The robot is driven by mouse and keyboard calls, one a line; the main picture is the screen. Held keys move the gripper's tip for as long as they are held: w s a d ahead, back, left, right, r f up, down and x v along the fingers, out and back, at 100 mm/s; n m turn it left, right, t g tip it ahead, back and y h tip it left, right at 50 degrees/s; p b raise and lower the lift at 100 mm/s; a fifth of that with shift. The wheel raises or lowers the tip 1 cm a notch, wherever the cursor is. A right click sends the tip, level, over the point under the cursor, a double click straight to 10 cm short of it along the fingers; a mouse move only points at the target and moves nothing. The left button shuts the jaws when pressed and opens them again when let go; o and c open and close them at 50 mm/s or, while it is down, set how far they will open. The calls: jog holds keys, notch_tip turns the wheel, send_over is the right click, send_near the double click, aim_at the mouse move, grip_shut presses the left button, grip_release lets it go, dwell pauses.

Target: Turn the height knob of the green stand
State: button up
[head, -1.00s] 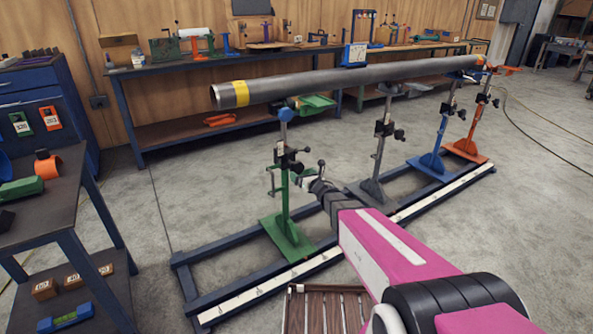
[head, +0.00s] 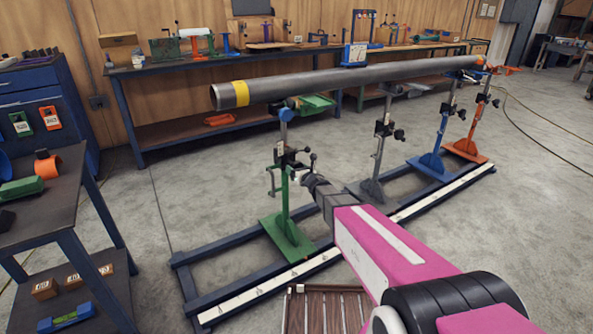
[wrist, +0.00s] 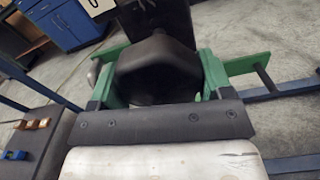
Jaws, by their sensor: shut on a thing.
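The green stand (head: 284,205) is upright near the left end of the frame, under the pipe's near end. Its black height knob (wrist: 155,68) fills the middle of the wrist view as a dark faceted block. My gripper (wrist: 155,80) is shut on this knob, with a green finger on each side of it. In the head view my gripper (head: 306,178) is at the stand's post, just right of the clamp, and my arm hides part of it. The knob is hard to make out in the head view.
A long steel pipe (head: 350,78) with a yellow band lies across the green, grey (head: 380,150), blue (head: 437,140) and orange (head: 472,128) stands. The stands are on a blue floor frame (head: 225,285). A workbench (head: 45,215) is at left. A wooden pallet (head: 325,310) lies in front.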

jog(key=shift+m, duration=0.4)
jog(key=m, duration=0.4)
jog(key=shift+s+a+m, duration=0.1)
jog(key=shift+m, duration=0.2)
jog(key=m, duration=0.5)
jog(key=shift+r, duration=0.15)
jog(key=m, duration=0.5)
jog(key=shift+r+m, duration=0.1)
jog(key=shift+m, duration=0.3)
jog(key=m, duration=0.5)
jog(key=shift+r+m, duration=0.1)
jog(key=shift+m, duration=0.2)
jog(key=o, duration=0.9)
jog(key=shift+s, duration=0.1)
